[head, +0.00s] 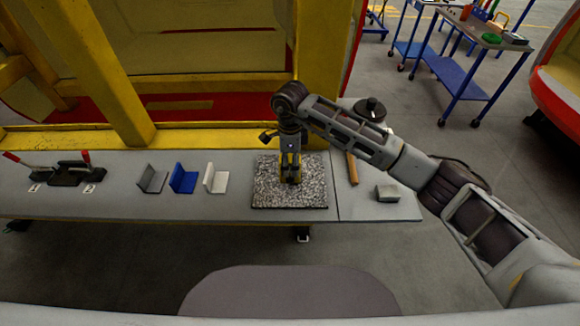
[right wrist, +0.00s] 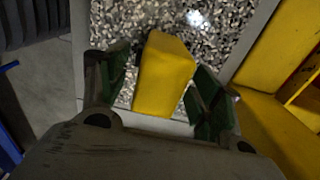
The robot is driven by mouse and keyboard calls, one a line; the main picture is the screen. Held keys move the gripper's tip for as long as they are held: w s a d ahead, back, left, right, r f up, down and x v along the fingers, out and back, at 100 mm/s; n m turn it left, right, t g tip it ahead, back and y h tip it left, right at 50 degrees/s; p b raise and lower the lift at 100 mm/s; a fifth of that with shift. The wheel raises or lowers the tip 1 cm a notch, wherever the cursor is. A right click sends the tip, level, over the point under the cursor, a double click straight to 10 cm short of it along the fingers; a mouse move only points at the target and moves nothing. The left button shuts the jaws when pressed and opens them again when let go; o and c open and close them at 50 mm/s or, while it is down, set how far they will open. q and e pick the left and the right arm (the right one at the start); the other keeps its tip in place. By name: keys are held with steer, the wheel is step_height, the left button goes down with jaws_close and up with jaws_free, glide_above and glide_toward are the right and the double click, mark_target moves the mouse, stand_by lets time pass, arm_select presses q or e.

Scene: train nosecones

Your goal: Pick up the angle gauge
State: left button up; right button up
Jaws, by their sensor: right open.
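A yellow block-like piece, which appears to be the angle gauge (right wrist: 163,78), stands on the speckled granite plate (head: 264,196). In the head view my right gripper (head: 290,178) points down over the plate and mostly hides this piece. In the right wrist view the open fingers of my right gripper (right wrist: 160,92) are on either side of the yellow piece, with a gap visible on the right. The granite plate also shows in the right wrist view (right wrist: 215,40) behind it. I cannot tell whether the fingers touch the piece. My left gripper is not in view.
Left of the plate on the grey bench (head: 110,206) stand a grey bracket (head: 152,180), a blue bracket (head: 184,180) and a white bracket (head: 216,179). A wooden handle (head: 352,168) and a small grey-green block (head: 388,193) lie right.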

steer(key=shift+f, duration=0.7)
steer(key=c, duration=1.3)
steer(key=shift+o, duration=0.2)
steer(key=shift+r, duration=0.1)
steer(key=shift+r+b, duration=1.05)
steer(key=shift+r, duration=3.9)
